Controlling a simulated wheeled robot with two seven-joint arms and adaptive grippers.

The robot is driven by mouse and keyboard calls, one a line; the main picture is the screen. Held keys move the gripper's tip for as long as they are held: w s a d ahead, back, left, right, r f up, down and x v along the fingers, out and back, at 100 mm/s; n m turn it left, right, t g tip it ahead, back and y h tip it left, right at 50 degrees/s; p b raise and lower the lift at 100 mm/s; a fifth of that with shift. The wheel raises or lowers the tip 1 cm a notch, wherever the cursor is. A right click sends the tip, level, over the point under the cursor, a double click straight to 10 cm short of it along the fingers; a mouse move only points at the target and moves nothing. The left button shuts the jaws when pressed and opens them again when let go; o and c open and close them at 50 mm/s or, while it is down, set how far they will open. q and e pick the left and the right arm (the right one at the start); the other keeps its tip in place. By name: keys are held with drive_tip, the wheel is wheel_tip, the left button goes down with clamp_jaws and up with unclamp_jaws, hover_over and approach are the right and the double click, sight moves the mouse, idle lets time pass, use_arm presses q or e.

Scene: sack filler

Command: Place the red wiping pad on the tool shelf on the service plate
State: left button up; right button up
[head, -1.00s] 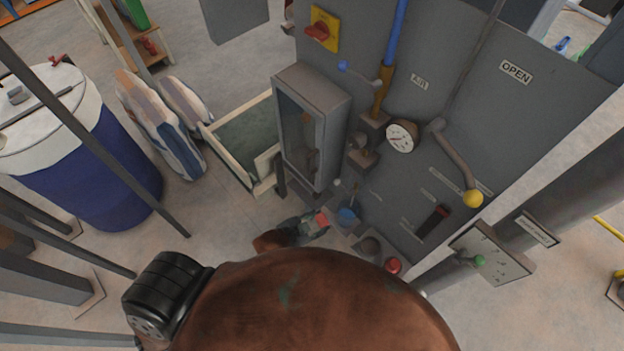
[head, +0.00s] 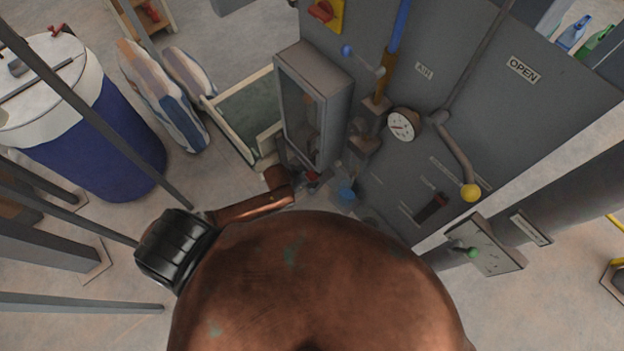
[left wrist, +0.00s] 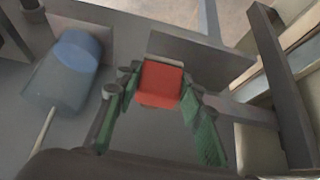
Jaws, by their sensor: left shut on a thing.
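The red wiping pad (left wrist: 161,84) is between the green-lined fingers of my left gripper (left wrist: 158,94) in the left wrist view. The gripper is shut on it. In the head view a small red patch of the pad (head: 312,176) shows at the end of my left arm, low in front of the grey cabinet; the left gripper (head: 306,181) is small and partly hidden there. A grey surface lies below the gripper in the wrist view. I cannot tell which surface is the tool shelf or the service plate. My right gripper is not in view.
A blue-topped container (left wrist: 68,68) stands left of the gripper; it also shows in the head view (head: 346,192). The grey cabinet (head: 319,105), gauge (head: 403,124) and yellow-knobbed lever (head: 470,192) are close by. A blue drum (head: 100,150) and striped sacks (head: 165,95) stand at left.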

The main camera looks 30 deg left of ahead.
sight(312, 177)
use_arm(q)
drive_tip(key=shift+w+f, duration=0.9)
drive_tip(key=shift+f, duration=0.15)
drive_tip(key=shift+w+f, duration=0.4)
drive_tip(key=shift+f, duration=0.05)
drive_tip(key=shift+f+b, duration=0.45)
drive_tip(key=shift+f, duration=1.05)
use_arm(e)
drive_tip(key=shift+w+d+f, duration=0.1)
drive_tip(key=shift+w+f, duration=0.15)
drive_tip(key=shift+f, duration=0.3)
use_arm(q)
drive_tip(key=o, duration=1.1)
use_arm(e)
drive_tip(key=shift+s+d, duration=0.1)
use_arm(q)
drive_tip(key=p+v, duration=0.2)
drive_tip(key=v, duration=1)
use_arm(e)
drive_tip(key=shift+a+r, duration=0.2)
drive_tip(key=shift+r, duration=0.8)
